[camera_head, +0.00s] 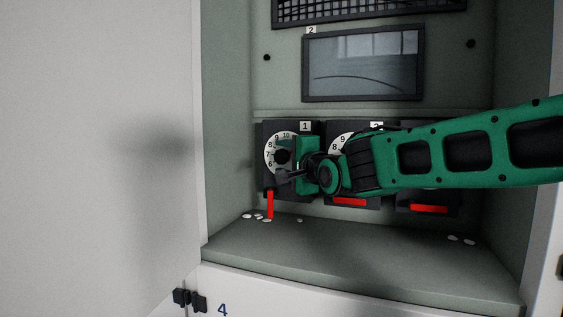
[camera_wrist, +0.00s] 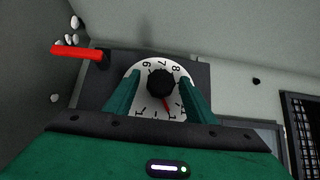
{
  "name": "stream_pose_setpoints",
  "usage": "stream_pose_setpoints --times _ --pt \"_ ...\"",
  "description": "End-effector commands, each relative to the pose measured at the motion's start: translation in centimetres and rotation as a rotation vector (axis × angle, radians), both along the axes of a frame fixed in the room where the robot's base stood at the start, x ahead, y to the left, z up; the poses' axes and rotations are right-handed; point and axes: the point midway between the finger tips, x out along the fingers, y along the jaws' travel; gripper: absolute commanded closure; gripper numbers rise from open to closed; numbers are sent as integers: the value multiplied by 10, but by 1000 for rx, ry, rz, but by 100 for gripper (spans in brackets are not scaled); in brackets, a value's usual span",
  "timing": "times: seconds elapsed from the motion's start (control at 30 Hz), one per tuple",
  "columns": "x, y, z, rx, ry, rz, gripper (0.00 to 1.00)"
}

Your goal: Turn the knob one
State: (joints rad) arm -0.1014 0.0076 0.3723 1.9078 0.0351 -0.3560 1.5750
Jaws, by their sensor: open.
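Knob one is a round black knob (camera_head: 282,156) on a white numbered dial, on a dark panel labelled 1 inside the cabinet. In the wrist view the knob (camera_wrist: 160,82) sits near the middle, with a red pointer mark towards the lower right of its dial (camera_wrist: 138,84). My gripper (camera_wrist: 160,90) is open. Its two green fingers lie either side of the knob in the wrist view, with a gap visible on each side. In the head view my gripper (camera_head: 296,158) is in front of the dial and hides its right part.
Panel two is partly hidden by my arm. Small white bits (camera_head: 258,216) lie on the shelf (camera_head: 340,255). A glass gauge window (camera_head: 362,64) is above.

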Motion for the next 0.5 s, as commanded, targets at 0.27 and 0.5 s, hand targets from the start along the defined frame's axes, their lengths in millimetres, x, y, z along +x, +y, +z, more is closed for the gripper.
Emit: stream_pose_setpoints --times 0.27,0.5 --pt "12 5 0 -1 0 -1 50" --pt "12 5 0 -1 0 -2 52"
